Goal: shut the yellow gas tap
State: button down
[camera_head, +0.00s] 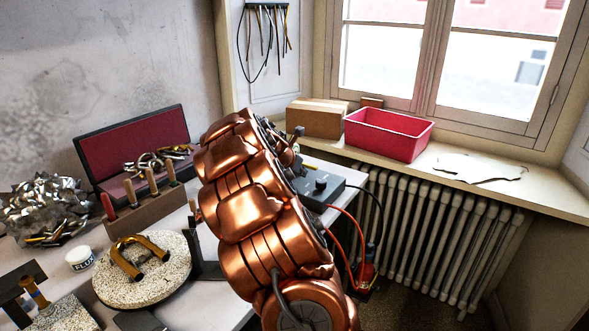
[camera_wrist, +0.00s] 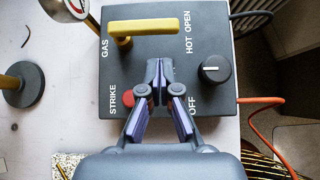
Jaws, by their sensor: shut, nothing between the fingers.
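The grey control box (camera_wrist: 220,100) fills much of the wrist view, with printed words GAS, OPEN, HOT, OFF and STRIKE. The yellow gas tap (camera_wrist: 150,26) is a bar handle near its upper left; the bar lies across the picture, its right end beside the word OPEN. My gripper (camera_wrist: 158,66) is shut and empty, its fingertips in the picture just below the bar; I cannot tell whether they touch it. A black knob (camera_wrist: 214,69) sits to the right and a red button (camera_wrist: 127,98) to the left. In the head view my arm partly hides the box (camera_head: 322,186).
A red hose (camera_wrist: 262,100) leaves the box's right side. A round dark base with a yellow post (camera_wrist: 14,84) stands left. On the bench are a tool block (camera_head: 150,205), a round pad (camera_head: 110,290) and an open case (camera_head: 130,140). A radiator (camera_head: 440,230) stands right.

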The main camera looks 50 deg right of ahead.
jog(key=shift+d, duration=1.4)
jog(key=shift+s+d+r+p, duration=0.1)
jog(key=shift+r+p, duration=0.1)
jog(key=shift+p, duration=0.5)
